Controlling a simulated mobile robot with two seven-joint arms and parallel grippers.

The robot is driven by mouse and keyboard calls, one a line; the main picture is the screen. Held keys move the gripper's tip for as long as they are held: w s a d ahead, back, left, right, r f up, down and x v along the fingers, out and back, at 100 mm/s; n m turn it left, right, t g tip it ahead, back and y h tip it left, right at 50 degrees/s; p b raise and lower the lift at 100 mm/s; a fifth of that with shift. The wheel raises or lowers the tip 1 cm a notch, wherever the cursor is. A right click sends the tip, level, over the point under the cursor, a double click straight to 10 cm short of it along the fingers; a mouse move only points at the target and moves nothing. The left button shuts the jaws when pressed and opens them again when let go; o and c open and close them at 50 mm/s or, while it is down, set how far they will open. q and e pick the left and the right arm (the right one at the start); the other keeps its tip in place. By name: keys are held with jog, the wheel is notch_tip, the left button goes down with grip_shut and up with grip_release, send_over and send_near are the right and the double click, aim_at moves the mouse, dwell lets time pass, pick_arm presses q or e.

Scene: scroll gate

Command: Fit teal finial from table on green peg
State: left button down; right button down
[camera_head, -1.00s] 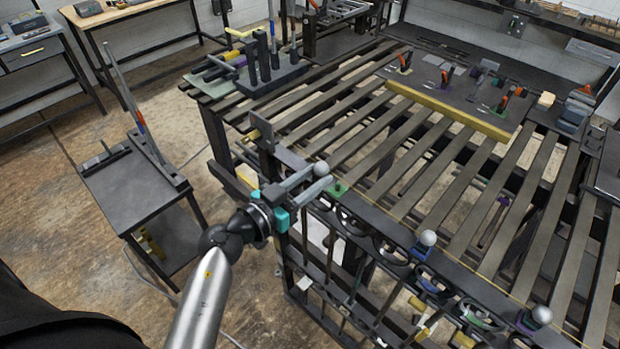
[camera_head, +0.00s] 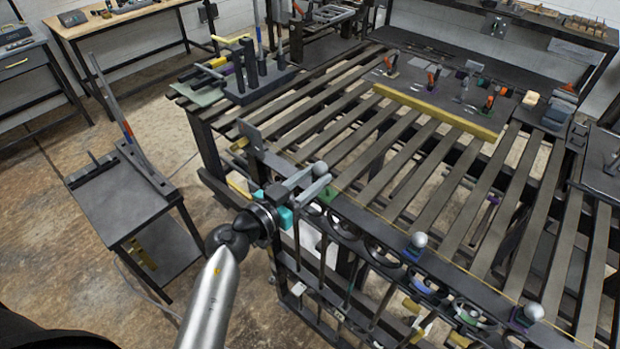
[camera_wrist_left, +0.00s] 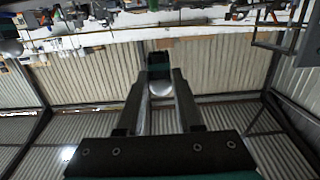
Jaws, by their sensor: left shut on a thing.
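My left gripper (camera_head: 318,180) is shut on the teal finial, whose pale ball (camera_head: 320,168) shows at the fingertips. The left wrist view shows the ball (camera_wrist_left: 160,88) and the dark teal base (camera_wrist_left: 159,62) between the two fingers. The green peg's green base (camera_head: 328,195) is on the gate's top rail, just right of and below the fingertips. The fingers partly cover that spot, and I cannot tell whether finial and peg touch. My right gripper is not in view.
Ball-topped finials with a blue base (camera_head: 418,241) and a purple base (camera_head: 533,312) stand further along the rail. The slatted table (camera_head: 400,170) lies behind, with a yellow bar (camera_head: 435,112) on it. A dark cart (camera_head: 120,200) stands at left.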

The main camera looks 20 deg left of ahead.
aim_at(322, 193)
pick_arm(q)
jog(key=shift+w+d, duration=0.15)
jog(key=shift+w, duration=0.25)
jog(key=shift+w+d+f+b, duration=0.25)
jog(key=shift+w+b, duration=0.25)
jog(key=shift+w, duration=0.15)
jog(key=shift+w+d+f+b, duration=0.25)
jog(key=shift+w+b, duration=0.2)
jog(key=shift+w, duration=0.15)
jog(key=shift+f+b, duration=1.25)
jog(key=shift+b, duration=0.9)
jog(key=shift+r, duration=0.1)
jog(key=shift+s+a+p, duration=0.1)
jog(key=shift+s+p, duration=0.1)
jog(key=shift+p, duration=0.5)
jog(key=shift+f+b, duration=0.8)
jog(key=shift+f, duration=1.05)
jog(key=shift+c, duration=2.4)
grip_release()
jog(key=shift+f, duration=0.1)
jog(key=shift+s, duration=0.1)
